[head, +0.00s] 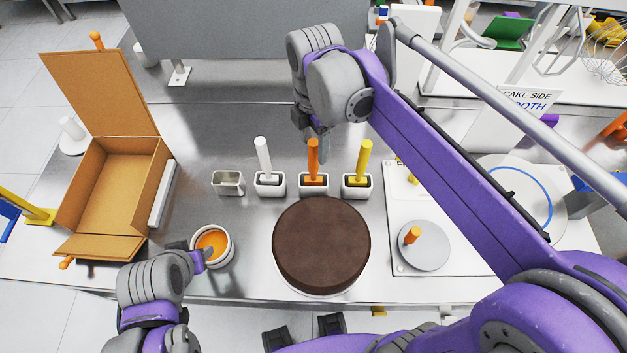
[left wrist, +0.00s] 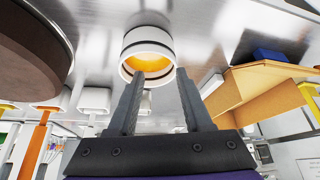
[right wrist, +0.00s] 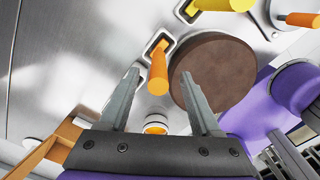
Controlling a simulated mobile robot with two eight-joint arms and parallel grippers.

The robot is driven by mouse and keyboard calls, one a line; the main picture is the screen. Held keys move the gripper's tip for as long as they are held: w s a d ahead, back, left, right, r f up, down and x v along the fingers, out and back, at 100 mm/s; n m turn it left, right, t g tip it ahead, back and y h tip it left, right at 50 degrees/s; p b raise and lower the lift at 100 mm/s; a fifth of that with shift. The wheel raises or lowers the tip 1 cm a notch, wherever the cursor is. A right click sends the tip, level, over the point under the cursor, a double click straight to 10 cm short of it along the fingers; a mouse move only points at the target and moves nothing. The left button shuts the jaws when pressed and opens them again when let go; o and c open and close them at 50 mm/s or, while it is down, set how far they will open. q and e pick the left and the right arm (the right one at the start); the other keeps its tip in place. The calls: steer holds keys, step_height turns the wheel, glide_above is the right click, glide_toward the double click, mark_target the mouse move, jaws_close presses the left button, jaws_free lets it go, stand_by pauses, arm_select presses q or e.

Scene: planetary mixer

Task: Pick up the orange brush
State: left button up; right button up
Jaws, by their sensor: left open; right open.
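The orange brush (head: 313,152) stands upright, its handle up, in a small white holder (head: 313,191) behind the cake. My right gripper (head: 318,148) is open just above and behind the handle. In the right wrist view, the orange handle (right wrist: 158,73) shows between the spread fingertips (right wrist: 159,76), with no visible contact. My left gripper (head: 203,252) is open at the bowl of orange filling (head: 213,246); the left wrist view shows its fingers (left wrist: 158,74) before that bowl (left wrist: 148,50). The brush handle also shows in the left wrist view (left wrist: 32,152).
A white-handled brush (head: 263,158) and a yellow-handled brush (head: 361,160) stand in holders on either side. A chocolate cake (head: 321,245) is in front. An open cardboard box (head: 104,190) stands left; a white board (head: 405,255) with a grey disc lies right.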

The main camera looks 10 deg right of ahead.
mark_target(313, 157)
step_height(313, 157, down, 5)
steer(key=shift+a, duration=0.15)
jaws_close()
stand_by(0.4)
